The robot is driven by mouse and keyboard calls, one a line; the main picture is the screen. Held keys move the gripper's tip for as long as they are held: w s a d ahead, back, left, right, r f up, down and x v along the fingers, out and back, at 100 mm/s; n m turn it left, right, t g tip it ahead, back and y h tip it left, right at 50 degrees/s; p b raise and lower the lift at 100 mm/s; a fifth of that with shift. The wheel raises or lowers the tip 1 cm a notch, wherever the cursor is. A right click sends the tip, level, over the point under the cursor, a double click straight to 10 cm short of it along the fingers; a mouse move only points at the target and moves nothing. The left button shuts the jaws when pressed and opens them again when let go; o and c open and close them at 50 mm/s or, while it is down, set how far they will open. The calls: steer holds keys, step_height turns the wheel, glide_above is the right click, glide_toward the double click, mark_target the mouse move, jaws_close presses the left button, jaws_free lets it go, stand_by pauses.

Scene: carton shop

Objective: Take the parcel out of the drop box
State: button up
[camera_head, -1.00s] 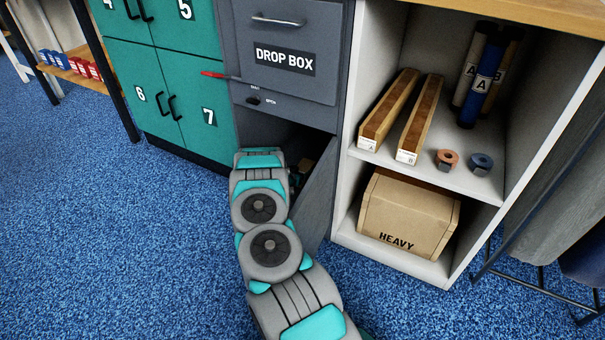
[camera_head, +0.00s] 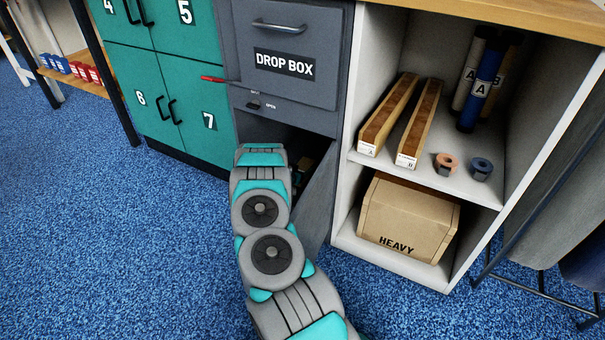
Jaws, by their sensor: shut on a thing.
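The grey drop box (camera_head: 284,62) stands in the middle, with its lower compartment open below the small latch panel. Its grey lower door (camera_head: 319,205) hangs open on the right side of that opening. My arm reaches into the dark opening and covers much of it. Only a small part of my gripper (camera_head: 298,179) shows just right of the arm, inside the compartment. Most of the parcel and the fingertips are hidden behind my arm.
The open door stands close to my arm's right side. Right of it, a white shelf (camera_head: 345,238) holds a carton marked HEAVY (camera_head: 405,218), long boxes, tape rolls and tubes. Teal lockers (camera_head: 188,85) stand left. The blue carpet in front is free.

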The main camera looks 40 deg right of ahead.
steer(key=s+a+r, duration=0.2)
steer(key=s+a, duration=0.9)
steer(key=shift+s, duration=0.25)
